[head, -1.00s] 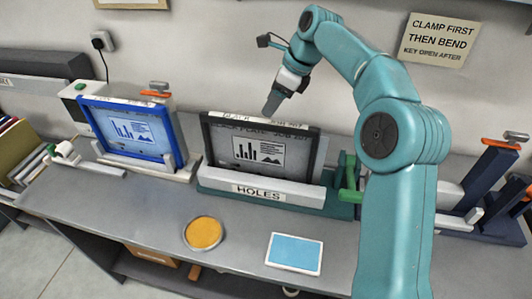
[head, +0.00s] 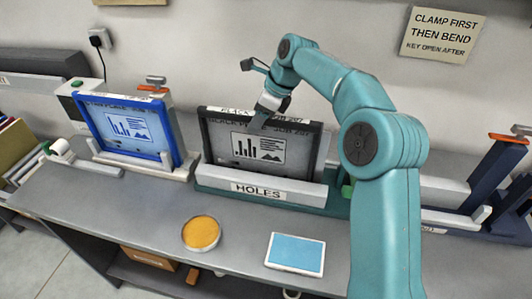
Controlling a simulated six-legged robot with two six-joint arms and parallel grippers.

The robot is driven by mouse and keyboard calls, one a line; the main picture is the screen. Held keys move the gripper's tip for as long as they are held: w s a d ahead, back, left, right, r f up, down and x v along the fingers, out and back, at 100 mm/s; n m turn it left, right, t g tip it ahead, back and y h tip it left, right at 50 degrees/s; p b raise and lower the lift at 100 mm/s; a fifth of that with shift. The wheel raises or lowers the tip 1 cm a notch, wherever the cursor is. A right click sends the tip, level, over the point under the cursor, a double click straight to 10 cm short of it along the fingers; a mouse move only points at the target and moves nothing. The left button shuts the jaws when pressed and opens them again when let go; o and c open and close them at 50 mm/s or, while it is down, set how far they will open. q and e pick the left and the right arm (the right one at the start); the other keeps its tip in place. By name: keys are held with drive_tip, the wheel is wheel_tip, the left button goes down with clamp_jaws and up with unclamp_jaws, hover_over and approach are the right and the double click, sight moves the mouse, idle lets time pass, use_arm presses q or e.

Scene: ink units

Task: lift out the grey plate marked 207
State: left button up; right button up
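A grey plate (head: 219,151) with a printed chart and mountain picture stands upright in a black frame (head: 314,150) in the unit labelled HOLES (head: 258,190). Small lettering along its top seems to end in 207. My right gripper (head: 260,120) is at the top edge of this frame, its fingers pointing down and overlapping the plate's upper part. I cannot tell whether the fingers touch the plate or are open or shut. A similar grey plate (head: 101,124) stands in a blue frame (head: 175,150) to the left. My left gripper is out of view.
On the bench front lie a round orange-yellow pad (head: 201,233) and a blue pad with a white rim (head: 295,253). Dark blue stands (head: 496,172) with orange-topped parts are at the right. My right arm hides part of the bench. The front left bench is clear.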

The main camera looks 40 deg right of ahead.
clamp_jaws()
drive_tip(key=shift+r+p, duration=0.35)
drive_tip(key=shift+r, duration=0.05)
wheel_tip(320, 180, up, 3)
drive_tip(key=p, duration=0.3)
drive_tip(key=shift+w, duration=0.1)
wheel_tip(320, 180, up, 2)
drive_tip(key=shift+r, duration=2.65)
